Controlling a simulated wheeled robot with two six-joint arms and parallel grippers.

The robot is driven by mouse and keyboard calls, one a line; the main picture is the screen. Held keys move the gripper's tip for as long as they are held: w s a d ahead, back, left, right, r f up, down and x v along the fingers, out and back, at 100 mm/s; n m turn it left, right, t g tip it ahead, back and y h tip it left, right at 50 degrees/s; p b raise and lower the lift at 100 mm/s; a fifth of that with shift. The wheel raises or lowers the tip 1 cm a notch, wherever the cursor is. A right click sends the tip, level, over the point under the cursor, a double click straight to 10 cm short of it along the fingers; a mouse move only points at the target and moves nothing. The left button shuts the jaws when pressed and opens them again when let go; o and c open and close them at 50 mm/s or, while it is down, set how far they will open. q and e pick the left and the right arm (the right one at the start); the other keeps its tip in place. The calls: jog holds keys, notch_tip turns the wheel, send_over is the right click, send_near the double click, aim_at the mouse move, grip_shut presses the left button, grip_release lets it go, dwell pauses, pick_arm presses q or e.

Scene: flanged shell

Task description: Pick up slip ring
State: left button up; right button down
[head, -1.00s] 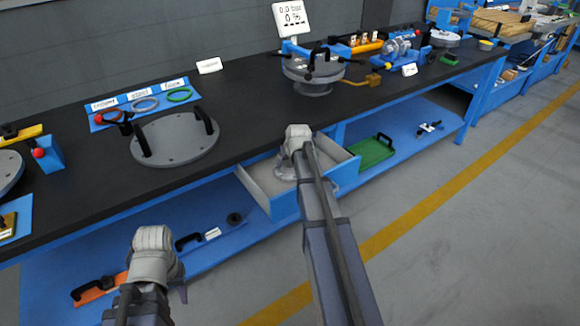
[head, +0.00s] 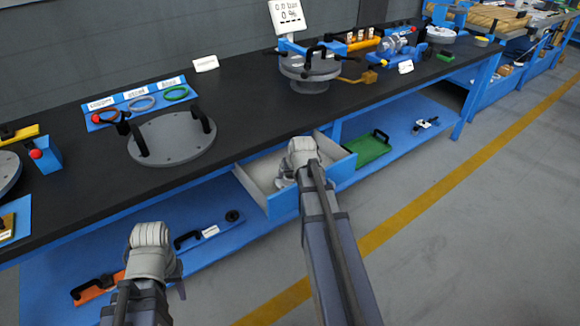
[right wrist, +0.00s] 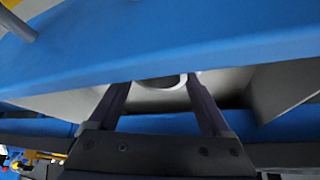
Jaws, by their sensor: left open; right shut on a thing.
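The slip ring (right wrist: 163,81) appears to be the pale grey, round-rimmed part between my right fingers in the right wrist view. My right gripper (right wrist: 160,92) is shut on it, inside the open blue-fronted drawer (right wrist: 160,45). In the head view my right gripper (head: 287,178) reaches down into that drawer (head: 312,186) under the bench; my wrist and forearm hide much of the ring. My left gripper (head: 178,283) is open and empty, low in front of the lower shelf, mostly hidden by its own wrist.
The black bench top (head: 240,125) carries a grey round plate (head: 172,138) with two black handles, and a flanged assembly (head: 310,68) near a display (head: 287,18). Coloured rings lie on a blue board (head: 95,122). A green tray (head: 370,149) sits on the lower shelf.

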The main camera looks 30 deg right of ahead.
aim_at(292, 180)
notch_tip(292, 180, up, 2)
jog(key=shift+w+p, duration=0.1)
jog(key=shift+p, duration=0.75)
notch_tip(292, 180, up, 12)
jog(key=p, duration=1.1)
jog(key=shift+p, duration=0.4)
